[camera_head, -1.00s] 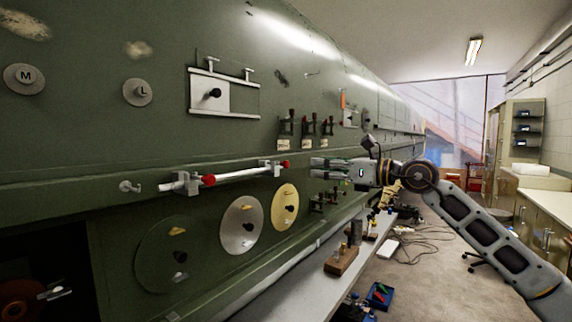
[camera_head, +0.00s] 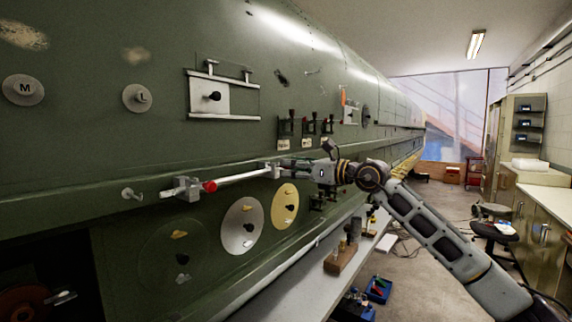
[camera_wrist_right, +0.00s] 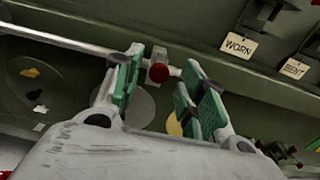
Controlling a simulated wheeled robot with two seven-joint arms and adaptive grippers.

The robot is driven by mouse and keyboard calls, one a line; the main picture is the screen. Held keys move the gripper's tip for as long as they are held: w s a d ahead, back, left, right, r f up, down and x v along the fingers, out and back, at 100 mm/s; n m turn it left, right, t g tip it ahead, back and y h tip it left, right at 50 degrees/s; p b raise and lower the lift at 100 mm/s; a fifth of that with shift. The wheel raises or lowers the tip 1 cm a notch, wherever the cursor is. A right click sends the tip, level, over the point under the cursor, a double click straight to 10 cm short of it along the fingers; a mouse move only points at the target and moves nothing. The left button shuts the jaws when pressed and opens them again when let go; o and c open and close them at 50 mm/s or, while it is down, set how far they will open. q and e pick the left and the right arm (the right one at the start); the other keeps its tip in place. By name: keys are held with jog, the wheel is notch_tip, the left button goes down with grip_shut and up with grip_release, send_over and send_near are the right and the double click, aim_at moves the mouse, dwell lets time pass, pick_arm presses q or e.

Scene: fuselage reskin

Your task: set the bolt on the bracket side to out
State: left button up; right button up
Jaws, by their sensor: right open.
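The bolt (camera_head: 242,177) is a white rod lying across the green fuselage side, held in a grey bracket (camera_head: 186,188) at the left and another (camera_head: 268,169) at the right. A red knob (camera_head: 210,187) shows near its left bracket. My right gripper (camera_head: 284,170) is at the rod's right end and hides the knob there in the head view. In the right wrist view, the green-padded fingers of my right gripper (camera_wrist_right: 163,72) are open, one on each side of a red knob (camera_wrist_right: 158,73). Contact cannot be told. My left gripper is not in view.
Small clamps with tags, one reading WORN (camera_wrist_right: 239,44), sit above right of the gripper. A silver disc (camera_head: 242,226) and a yellow disc (camera_head: 285,206) are below the rod. A grey bench (camera_head: 290,285) runs underneath, with a wooden block (camera_head: 341,257) on it.

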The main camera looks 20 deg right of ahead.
aim_at(278, 165)
jog(key=shift+p+x, duration=0.35)
jog(key=shift+x, duration=1.1)
jog(key=shift+c, duration=0.3)
grip_shut()
